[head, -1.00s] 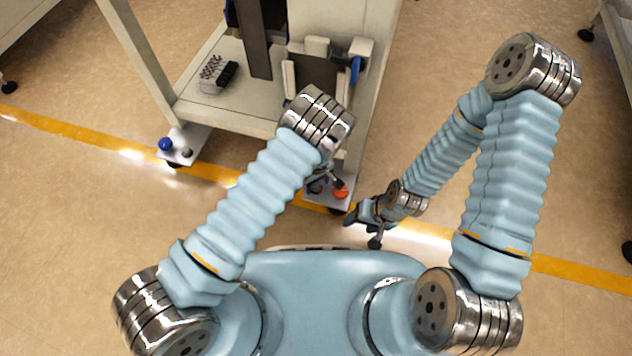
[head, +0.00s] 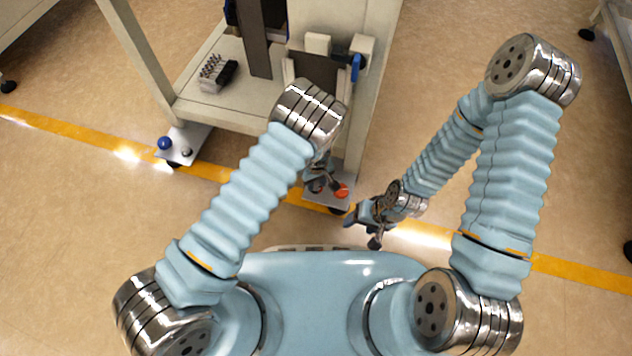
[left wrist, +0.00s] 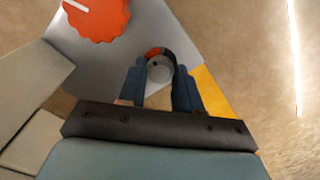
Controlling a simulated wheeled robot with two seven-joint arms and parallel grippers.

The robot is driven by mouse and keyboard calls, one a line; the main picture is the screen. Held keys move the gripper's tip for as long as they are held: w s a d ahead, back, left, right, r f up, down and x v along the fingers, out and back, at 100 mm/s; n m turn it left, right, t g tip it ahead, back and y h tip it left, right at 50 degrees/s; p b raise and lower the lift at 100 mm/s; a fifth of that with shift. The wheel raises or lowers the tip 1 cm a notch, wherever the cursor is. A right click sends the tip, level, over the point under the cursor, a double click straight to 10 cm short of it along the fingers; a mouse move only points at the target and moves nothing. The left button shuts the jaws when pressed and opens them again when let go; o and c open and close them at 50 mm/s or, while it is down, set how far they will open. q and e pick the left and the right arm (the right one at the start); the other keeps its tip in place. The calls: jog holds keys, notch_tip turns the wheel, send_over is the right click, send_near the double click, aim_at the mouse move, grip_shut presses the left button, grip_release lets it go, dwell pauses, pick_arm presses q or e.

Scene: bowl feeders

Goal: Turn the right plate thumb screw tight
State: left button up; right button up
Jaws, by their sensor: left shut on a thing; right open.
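The right plate (head: 314,196) is a grey metal plate low at the foot of the bench. It carries an orange knob (head: 341,191) with a white mark, which also shows in the left wrist view (left wrist: 97,18). The right plate thumb screw (left wrist: 159,68) is a round grey head with a red-and-dark arc at its far rim, between the fingers of my left gripper (left wrist: 158,82). My left gripper is shut on it, and in the head view (head: 319,184) my wrist partly hides it. My right gripper (head: 361,230) is open and empty, to the right of the plate.
The left plate (head: 196,138) with a blue knob (head: 164,143) and a small screw (head: 187,153) is at the bench's other foot. The bench shelf (head: 200,104) holds a rack of metal parts (head: 214,74).

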aim_at(316, 185)
pick_arm(q)
jog(key=m+b, duration=0.1)
jog(key=m, duration=0.2)
jog(key=shift+f+m, duration=0.1)
jog(key=shift+m, duration=0.2)
jog(key=m+b, duration=0.1)
jog(key=m, duration=0.2)
jog(key=shift+m+b, duration=0.3)
jog(key=shift+b, duration=0.05)
jog(key=m+b, duration=0.1)
jog(key=m, duration=0.2)
jog(key=shift+m, duration=0.3)
jog(key=shift+m+b, duration=0.65)
jog(key=shift+m, duration=1.05)
jog(key=o, duration=1)
jog(key=shift+o, duration=0.2)
jog(key=shift+r, duration=0.2)
notch_tip(316, 185, up, 7)
jog(key=shift+r+p, duration=0.15)
jog(key=shift+p, duration=0.65)
